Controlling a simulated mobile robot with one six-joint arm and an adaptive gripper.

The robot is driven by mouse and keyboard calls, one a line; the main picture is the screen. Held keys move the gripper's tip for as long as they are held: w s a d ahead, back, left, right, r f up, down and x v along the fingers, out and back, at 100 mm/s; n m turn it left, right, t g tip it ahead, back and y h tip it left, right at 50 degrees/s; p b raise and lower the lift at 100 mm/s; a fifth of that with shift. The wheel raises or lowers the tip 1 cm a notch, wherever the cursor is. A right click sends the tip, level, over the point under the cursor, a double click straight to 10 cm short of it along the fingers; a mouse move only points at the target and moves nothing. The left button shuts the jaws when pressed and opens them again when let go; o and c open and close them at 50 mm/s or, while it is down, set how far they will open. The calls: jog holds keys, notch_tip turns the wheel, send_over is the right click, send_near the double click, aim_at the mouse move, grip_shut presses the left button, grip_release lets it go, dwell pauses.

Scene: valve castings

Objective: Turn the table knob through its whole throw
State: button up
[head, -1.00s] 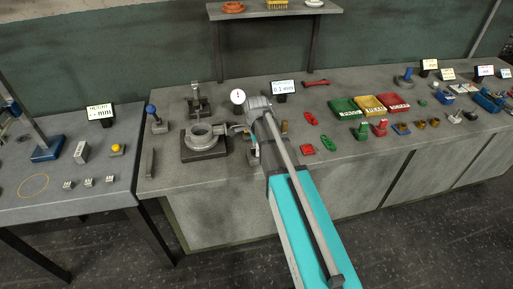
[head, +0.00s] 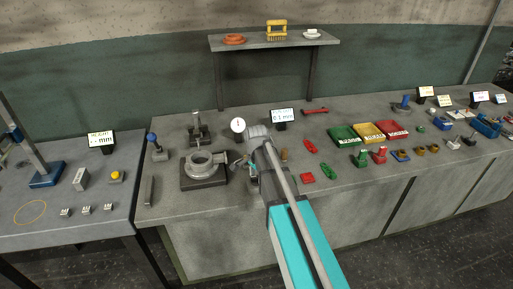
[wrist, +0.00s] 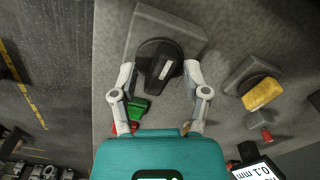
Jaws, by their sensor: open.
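The knob (wrist: 158,66) is black with a white bar mark. It sits on a grey square base (wrist: 190,33) in the upper middle of the wrist view. My gripper (wrist: 159,72) is open, with one finger on the left of the knob and one on the right. Gaps seem to show between fingers and knob, but I cannot tell how far down the fingertips reach. In the head view my gripper (head: 243,163) is small, just right of a grey ring casting, and I cannot make out the knob there behind my arm.
The ring casting (head: 200,164) stands on a dark block to the left. A round dial (head: 238,125) and a 0.1 mm display (head: 283,115) stand behind. Red parts (head: 311,146) lie to the right. A yellow-topped block (wrist: 262,93) sits right of the knob in the wrist view.

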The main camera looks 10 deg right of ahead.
aim_at(257, 176)
jog(key=n, duration=1.6)
jog(key=shift+n, duration=0.3)
jog(key=n, duration=0.5)
jog(key=shift+n, duration=0.4)
notch_tip(257, 176, up, 14)
jog(key=p, duration=1.3)
jog(key=shift+p, duration=0.4)
jog(key=shift+f, duration=0.15)
jog(key=s+f+m+b, duration=0.2)
jog(key=s+m, duration=0.7)
jog(key=s, duration=0.7)
jog(key=shift+f+b, duration=0.25)
jog(key=shift+b, duration=0.05)
jog(key=shift+s, duration=0.1)
jog(key=shift+c, duration=0.2)
